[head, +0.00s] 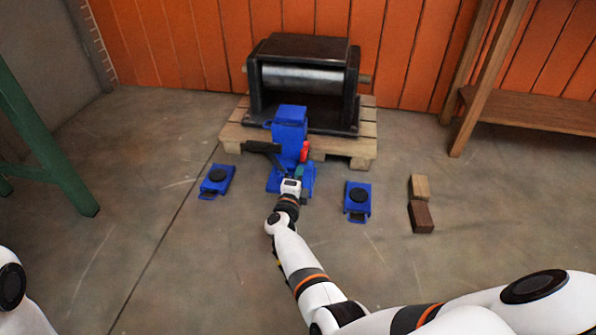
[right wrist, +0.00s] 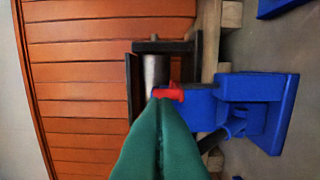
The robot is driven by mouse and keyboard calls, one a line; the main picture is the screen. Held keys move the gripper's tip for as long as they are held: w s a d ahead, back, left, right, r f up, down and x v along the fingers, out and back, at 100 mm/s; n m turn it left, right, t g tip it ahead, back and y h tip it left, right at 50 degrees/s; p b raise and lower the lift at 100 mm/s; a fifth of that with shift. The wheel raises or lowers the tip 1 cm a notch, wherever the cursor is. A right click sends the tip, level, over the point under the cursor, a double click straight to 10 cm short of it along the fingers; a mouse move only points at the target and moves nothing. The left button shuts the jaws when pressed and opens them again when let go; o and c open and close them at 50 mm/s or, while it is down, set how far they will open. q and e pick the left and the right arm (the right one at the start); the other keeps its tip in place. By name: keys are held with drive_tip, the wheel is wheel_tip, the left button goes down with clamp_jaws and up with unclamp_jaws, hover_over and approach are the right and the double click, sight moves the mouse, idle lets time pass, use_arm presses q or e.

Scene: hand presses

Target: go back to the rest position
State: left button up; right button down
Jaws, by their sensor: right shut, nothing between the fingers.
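My right gripper (head: 301,174) is in front of the blue hand press (head: 290,137), close to its red part (head: 305,152). In the right wrist view its green fingers (right wrist: 160,108) are shut together with nothing between them. Their tips overlap the red part (right wrist: 172,94) in the picture; I cannot tell whether they touch it. The blue press (right wrist: 240,100) appears sideways there. A black lever (head: 262,147) sticks out to the left of the press in the head view. Of my left arm only a white link shows at the lower left; its gripper is out of view.
A dark machine with a metal roller (head: 310,78) sits on a wooden pallet (head: 362,148) behind the press. Blue units with black discs stand left (head: 216,180) and right (head: 358,198). Two wooden blocks (head: 420,188) lie farther right. A wooden bench (head: 530,112) stands right.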

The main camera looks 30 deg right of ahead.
drive_tip(key=shift+s+d+f, duration=0.1)
drive_tip(key=shift+s+d, duration=0.1)
idle(0.3)
